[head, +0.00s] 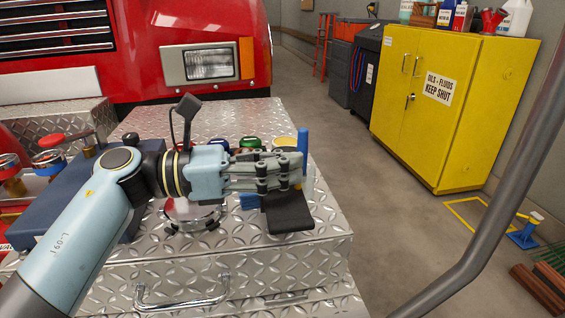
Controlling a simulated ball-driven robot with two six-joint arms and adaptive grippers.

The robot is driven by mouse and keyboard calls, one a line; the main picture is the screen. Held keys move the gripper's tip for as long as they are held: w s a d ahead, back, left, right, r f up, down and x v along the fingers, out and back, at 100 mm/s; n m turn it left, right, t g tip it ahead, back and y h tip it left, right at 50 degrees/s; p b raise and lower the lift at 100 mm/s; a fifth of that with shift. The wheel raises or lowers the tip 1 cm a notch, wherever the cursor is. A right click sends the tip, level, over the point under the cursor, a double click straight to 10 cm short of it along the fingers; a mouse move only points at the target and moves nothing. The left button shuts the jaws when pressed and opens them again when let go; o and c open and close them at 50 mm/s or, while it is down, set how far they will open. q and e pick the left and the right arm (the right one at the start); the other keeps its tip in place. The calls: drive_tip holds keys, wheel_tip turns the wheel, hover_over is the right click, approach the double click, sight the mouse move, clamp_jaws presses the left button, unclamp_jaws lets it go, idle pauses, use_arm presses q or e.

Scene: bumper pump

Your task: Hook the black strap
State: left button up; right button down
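A black flat piece (288,212), which looks like the strap, shows just below the fingertips of my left gripper, over the right end of the diamond-plate bumper (320,240). Its upper part is hidden behind the fingers. My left gripper (285,172) reaches in from the left, low over the bumper, with its fingers pointing right. The fingers lie close together from this angle; I cannot tell whether they grip the strap or only pass in front of it. An upright blue post (303,150) stands right at the fingertips. My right gripper is not in view.
Several coloured caps, one green (250,142), sit behind the gripper. A round gauge-like fitting (192,215) lies under my wrist. A chrome handle (182,295) is on the bumper front. A grey bent rail (490,225) crosses the right. A yellow cabinet (450,110) stands beyond open floor.

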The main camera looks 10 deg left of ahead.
sight(291, 228)
use_arm(q)
clamp_jaws()
